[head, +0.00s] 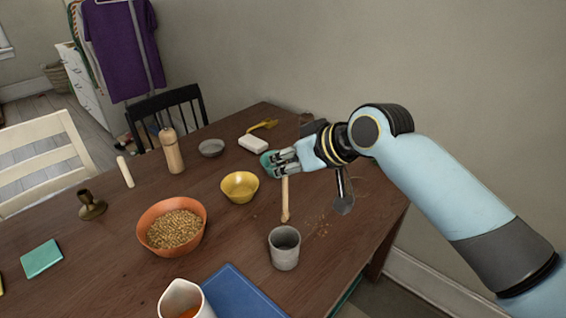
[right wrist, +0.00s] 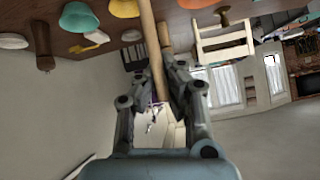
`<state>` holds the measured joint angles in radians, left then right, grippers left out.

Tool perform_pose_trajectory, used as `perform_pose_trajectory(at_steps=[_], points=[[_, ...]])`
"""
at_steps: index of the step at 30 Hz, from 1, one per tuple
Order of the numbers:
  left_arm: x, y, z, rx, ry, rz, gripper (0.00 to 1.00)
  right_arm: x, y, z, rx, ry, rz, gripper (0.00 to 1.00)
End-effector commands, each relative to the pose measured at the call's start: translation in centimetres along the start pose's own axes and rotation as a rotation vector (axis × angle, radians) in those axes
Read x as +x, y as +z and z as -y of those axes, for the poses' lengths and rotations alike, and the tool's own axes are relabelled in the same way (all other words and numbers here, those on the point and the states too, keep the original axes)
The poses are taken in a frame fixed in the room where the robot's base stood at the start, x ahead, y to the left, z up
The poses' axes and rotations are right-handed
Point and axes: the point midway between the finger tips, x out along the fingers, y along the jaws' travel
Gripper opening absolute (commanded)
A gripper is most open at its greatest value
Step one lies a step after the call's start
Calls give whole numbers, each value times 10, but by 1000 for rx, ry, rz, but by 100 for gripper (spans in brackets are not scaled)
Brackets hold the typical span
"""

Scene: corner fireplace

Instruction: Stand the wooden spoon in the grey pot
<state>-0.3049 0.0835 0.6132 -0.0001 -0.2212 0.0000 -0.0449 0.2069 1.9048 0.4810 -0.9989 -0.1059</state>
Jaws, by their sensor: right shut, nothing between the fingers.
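The wooden spoon (head: 285,203) shows below my right gripper in the head view, its lower end toward the grey pot. The grey pot (head: 285,249) stands open and upright on the table's near right part, apart from the spoon. My right gripper (head: 272,163) is shut above the table, close to the spoon's upper end. In the right wrist view the spoon (right wrist: 149,35) runs down in line with the fingers (right wrist: 165,65), but the fingers hold nothing. Whether they touch it I cannot tell. My left gripper is not in view.
An orange bowl of grain (head: 150,226), a yellow bowl (head: 239,187), a white jug (head: 183,299) and a blue book (head: 238,297) lie around the pot. A wooden mill (head: 171,150) stands farther back. Scattered crumbs (head: 324,229) lie right of the pot. The wall is close behind the table.

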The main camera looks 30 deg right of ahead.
Motion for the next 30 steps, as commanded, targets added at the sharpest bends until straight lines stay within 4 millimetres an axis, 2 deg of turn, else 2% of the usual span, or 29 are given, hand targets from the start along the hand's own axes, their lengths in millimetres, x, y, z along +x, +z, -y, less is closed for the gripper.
perform_pose_trajectory(at_steps=[1,5,15,30], points=[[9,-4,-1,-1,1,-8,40,5,6,-2,0,0,0,0],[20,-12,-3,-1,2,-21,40,11,14,-3,0,0,0,0],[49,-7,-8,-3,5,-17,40,27,33,-8,1,1,1,0],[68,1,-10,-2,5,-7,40,54,65,-15,1,0,1,0]])
